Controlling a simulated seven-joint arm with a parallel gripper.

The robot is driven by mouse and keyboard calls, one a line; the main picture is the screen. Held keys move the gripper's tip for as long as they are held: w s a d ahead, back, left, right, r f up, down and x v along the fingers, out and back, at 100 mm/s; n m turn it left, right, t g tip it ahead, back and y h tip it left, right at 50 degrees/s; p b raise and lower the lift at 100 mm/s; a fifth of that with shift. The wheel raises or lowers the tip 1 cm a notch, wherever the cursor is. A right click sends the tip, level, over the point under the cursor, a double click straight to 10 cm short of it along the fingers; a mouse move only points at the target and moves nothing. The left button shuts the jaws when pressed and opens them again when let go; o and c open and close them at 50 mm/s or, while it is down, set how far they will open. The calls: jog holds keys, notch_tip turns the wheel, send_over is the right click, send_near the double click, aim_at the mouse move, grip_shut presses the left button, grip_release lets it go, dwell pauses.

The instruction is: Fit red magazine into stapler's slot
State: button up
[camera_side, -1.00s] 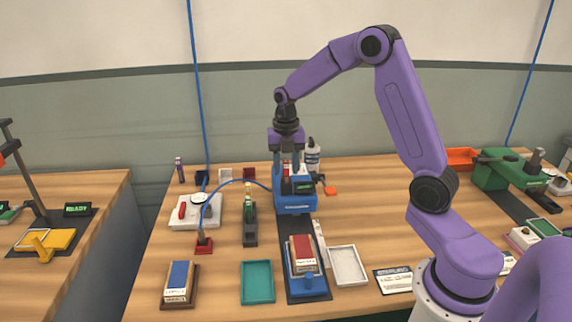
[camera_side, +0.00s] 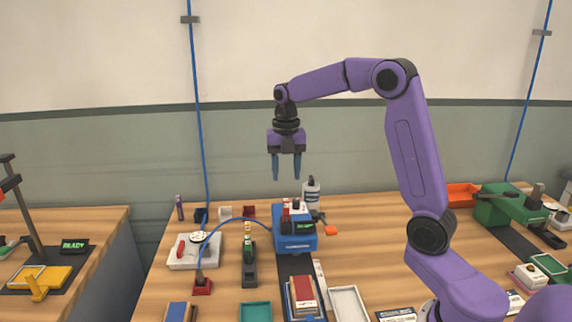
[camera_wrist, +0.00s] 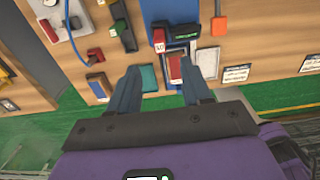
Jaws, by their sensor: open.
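The blue stapler (camera_side: 293,243) stands on a dark strip at mid-table; its blue body also shows in the wrist view (camera_wrist: 185,10). A small red magazine (camera_side: 286,212) stands upright at the stapler's top, beside a white part. How deep the magazine sits in the slot cannot be told. My gripper (camera_side: 286,176) is high above the stapler, open and empty, fingers pointing down; its two fingers also show in the wrist view (camera_wrist: 158,80).
A red-topped paper stack (camera_side: 302,293) lies in front of the stapler, between a teal tray (camera_side: 255,311) and a white tray (camera_side: 348,302). A dark holder (camera_side: 249,264) and blue hose (camera_side: 225,222) are at left. A white bottle (camera_side: 311,194) stands behind. Air around my gripper is clear.

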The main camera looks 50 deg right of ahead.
jog(key=s+a+m, duration=0.7)
jog(key=s+a, duration=0.7)
jog(key=s+f+m, duration=0.2)
jog(key=s+m, duration=0.1)
jog(key=s, duration=0.6)
jog(key=s+a+f+m, duration=0.1)
jog(key=s+f+m, duration=0.2)
jog(key=s, duration=0.6)
jog(key=shift+s+f+m, duration=0.3)
jog(key=shift+s+m, duration=0.05)
jog(key=shift+m, duration=0.35)
